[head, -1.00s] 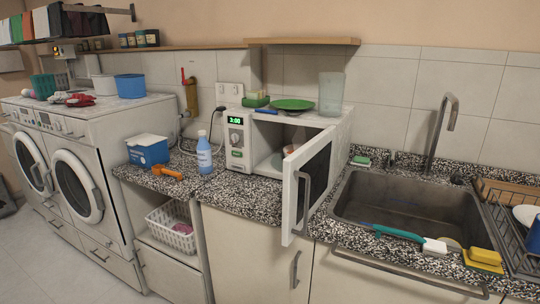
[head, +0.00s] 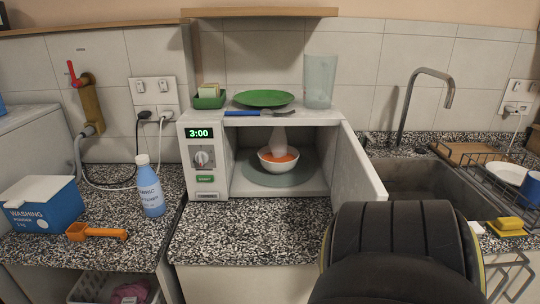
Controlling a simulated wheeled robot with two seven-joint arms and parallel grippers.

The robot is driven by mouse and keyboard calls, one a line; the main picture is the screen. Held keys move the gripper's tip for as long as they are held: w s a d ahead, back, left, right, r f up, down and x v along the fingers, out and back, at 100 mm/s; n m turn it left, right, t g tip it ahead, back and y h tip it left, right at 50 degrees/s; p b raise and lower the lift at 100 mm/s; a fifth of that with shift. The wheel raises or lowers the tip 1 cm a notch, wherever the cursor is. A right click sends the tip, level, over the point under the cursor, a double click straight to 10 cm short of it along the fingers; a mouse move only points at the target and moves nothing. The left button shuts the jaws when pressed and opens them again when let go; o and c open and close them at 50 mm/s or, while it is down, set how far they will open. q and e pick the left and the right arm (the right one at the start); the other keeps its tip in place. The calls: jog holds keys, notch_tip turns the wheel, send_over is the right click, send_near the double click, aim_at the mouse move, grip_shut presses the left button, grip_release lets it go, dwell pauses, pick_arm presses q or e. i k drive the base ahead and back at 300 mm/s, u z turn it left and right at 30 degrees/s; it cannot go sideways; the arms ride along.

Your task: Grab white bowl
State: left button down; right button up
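The white bowl (head: 265,161) sits on the turntable plate (head: 297,174) inside the open microwave (head: 204,160). Something orange lies in the bowl, and a pale translucent shape like steam (head: 279,139) rises above it. The microwave door (head: 361,165) stands open to the right. A dark part of my arm fills the lower right of the head view, in front of the door's lower part. Neither of my grippers' fingers show.
A green plate (head: 263,98), a utensil with a blue handle (head: 242,113) and a clear tumbler (head: 319,82) stand on the microwave. A blue bottle (head: 150,190), orange scoop (head: 96,232) and washing powder box (head: 44,207) are left. Counter before the microwave (head: 250,235) is clear.

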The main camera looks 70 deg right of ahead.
aim_at(278, 158)
jog(key=z, duration=0.85)
jog(key=i, duration=0.9)
jog(key=z, duration=0.85)
